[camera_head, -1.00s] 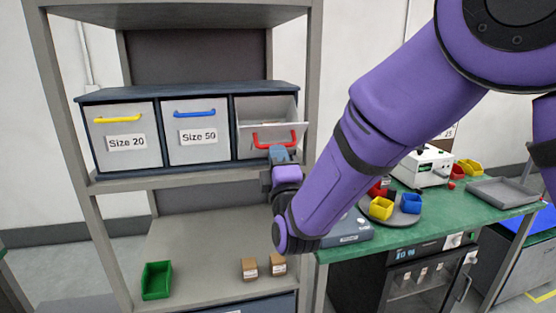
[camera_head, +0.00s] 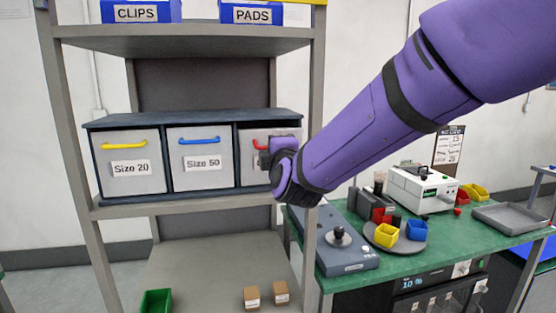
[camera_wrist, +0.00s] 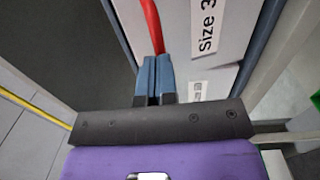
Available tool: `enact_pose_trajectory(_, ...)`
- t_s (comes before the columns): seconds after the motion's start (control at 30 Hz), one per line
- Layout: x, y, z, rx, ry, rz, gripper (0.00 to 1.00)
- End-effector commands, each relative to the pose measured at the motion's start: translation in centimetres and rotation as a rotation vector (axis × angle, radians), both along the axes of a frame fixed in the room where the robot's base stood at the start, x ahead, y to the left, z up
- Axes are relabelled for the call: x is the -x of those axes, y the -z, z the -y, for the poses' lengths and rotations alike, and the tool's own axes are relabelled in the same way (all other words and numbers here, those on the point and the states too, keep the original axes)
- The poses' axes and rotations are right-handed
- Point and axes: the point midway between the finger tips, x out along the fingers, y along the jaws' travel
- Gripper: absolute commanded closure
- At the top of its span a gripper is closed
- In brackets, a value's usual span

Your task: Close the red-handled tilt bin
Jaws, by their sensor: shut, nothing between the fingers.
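The red-handled tilt bin (camera_head: 248,173) is the right one of three in the dark cabinet on the shelf. In the wrist view, the red handle (camera_wrist: 152,25) and the bin front with a "Size 3…" label (camera_wrist: 207,25) are close up. My gripper (camera_wrist: 154,64) is shut and empty, its fingertips at the handle against or very near the front.
The yellow-handled bin (camera_head: 132,176) and blue-handled bin (camera_head: 200,168) beside it are shut. A grey rack post (camera_head: 312,215) stands just right of the cabinet. A green table (camera_head: 450,232) with a grey device, cups and a white machine lies to the right.

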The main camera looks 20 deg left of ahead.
Motion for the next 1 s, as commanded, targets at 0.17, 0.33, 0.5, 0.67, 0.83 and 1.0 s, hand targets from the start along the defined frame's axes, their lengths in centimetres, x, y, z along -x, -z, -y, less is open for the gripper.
enact_pose_trajectory(0.17,-1.0,-0.8,-0.6,0.025,0.001,-0.041,1.00)
enact_pose_trajectory(0.33,-1.9,-1.4,-1.1,0.025,0.001,-0.040,1.00)
enact_pose_trajectory(0.5,-2.6,-1.8,-1.6,0.025,0.001,-0.040,1.00)
enact_pose_trajectory(0.67,-3.0,-2.1,-1.8,0.024,0.001,-0.039,1.00)
enact_pose_trajectory(0.83,-3.3,-2.2,-2.0,0.024,0.001,-0.039,1.00)
enact_pose_trajectory(1.0,-3.5,-2.3,-2.1,0.024,0.001,-0.038,1.00)
